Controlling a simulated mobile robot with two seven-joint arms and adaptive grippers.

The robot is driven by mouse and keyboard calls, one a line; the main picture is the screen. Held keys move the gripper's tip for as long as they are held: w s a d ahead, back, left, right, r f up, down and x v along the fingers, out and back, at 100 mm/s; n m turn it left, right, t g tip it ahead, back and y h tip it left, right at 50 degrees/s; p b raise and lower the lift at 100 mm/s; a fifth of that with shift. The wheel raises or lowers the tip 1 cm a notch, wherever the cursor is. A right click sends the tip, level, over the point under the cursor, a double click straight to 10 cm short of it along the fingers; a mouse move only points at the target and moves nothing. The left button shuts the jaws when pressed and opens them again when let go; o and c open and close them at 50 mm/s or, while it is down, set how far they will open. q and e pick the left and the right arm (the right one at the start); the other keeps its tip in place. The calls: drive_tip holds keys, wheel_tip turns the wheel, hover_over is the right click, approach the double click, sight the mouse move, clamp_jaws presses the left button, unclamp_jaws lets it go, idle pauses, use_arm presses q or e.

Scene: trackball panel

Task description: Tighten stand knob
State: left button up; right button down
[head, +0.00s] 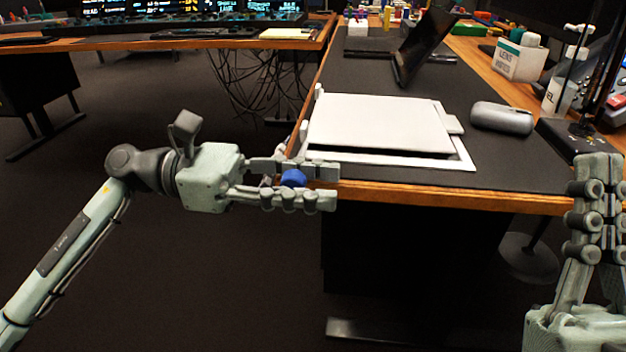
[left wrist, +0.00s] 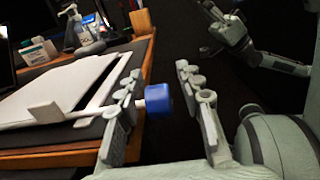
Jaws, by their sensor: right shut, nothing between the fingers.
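The blue stand knob (head: 293,178) shows between the fingers of my left gripper (head: 322,186) at the near left corner of the desk. In the left wrist view the blue knob (left wrist: 158,99) sits on a pale rod from the white stand (left wrist: 62,88). There the left gripper (left wrist: 160,75) is open, one finger on each side of the knob. The left finger is close to the knob and hides part of the rod; contact cannot be told. A clear gap shows on the right. My right gripper (head: 598,165) is shut and empty at the right edge of the head view.
The white stand (head: 380,125) lies on a dark mat (head: 480,175) over the wooden desk. A grey case (head: 502,117), a tilted dark screen (head: 424,45) and a white box (head: 519,60) are further back. The floor left of the desk is open, with hanging cables (head: 250,85) behind.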

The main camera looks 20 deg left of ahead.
use_arm(q)
clamp_jaws()
